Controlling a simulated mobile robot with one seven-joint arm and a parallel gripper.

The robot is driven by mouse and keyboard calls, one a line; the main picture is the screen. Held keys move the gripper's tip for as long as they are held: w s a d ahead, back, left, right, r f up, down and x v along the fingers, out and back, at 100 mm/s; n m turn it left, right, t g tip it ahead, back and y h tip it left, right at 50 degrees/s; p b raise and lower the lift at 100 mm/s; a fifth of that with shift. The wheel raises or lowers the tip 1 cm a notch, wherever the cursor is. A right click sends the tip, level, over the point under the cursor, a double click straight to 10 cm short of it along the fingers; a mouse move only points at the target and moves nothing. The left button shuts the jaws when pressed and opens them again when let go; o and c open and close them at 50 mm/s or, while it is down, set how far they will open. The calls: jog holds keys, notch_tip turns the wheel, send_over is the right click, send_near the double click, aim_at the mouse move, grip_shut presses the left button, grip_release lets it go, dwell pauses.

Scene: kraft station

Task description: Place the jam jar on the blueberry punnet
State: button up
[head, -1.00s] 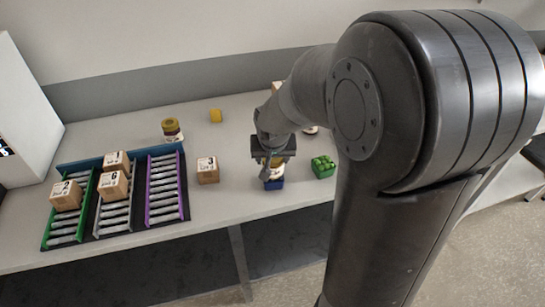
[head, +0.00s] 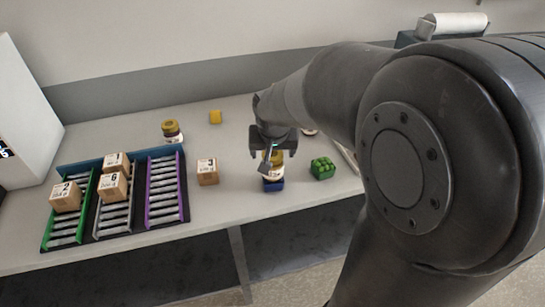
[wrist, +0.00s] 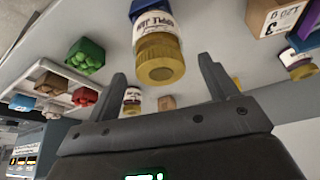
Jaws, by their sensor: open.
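The jam jar (head: 273,170), with a yellow lid and a white label, stands upright on the blue blueberry punnet (head: 273,186) near the table's front edge. In the wrist view the jar (wrist: 158,48) shows lid towards me, with a bit of the blue punnet (wrist: 139,8) behind it. The punnet's contents are hidden under the jar. My gripper (head: 271,150) is just above the jar. In the wrist view its two fingers (wrist: 168,80) are spread apart with nothing held between them, and the lid lies beyond the fingertips.
A green punnet (head: 322,168) stands to the right. A box marked 3 (head: 208,171) stands to the left, beside a roller rack (head: 120,215) with several boxes. Another jar (head: 172,131) and a yellow item (head: 215,117) are behind. A white tray (wrist: 60,70) holds several punnets.

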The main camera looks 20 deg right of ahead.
jog(key=d+v, duration=0.1)
jog(key=v, duration=0.6)
jog(key=s+a+r+n, duration=0.1)
jog(key=s, duration=0.7)
jog(key=s+a+r+n+t+y, duration=0.1)
jog(key=s, duration=0.8)
jog(key=shift+r+n, duration=0.3)
jog(key=shift+n, duration=0.1)
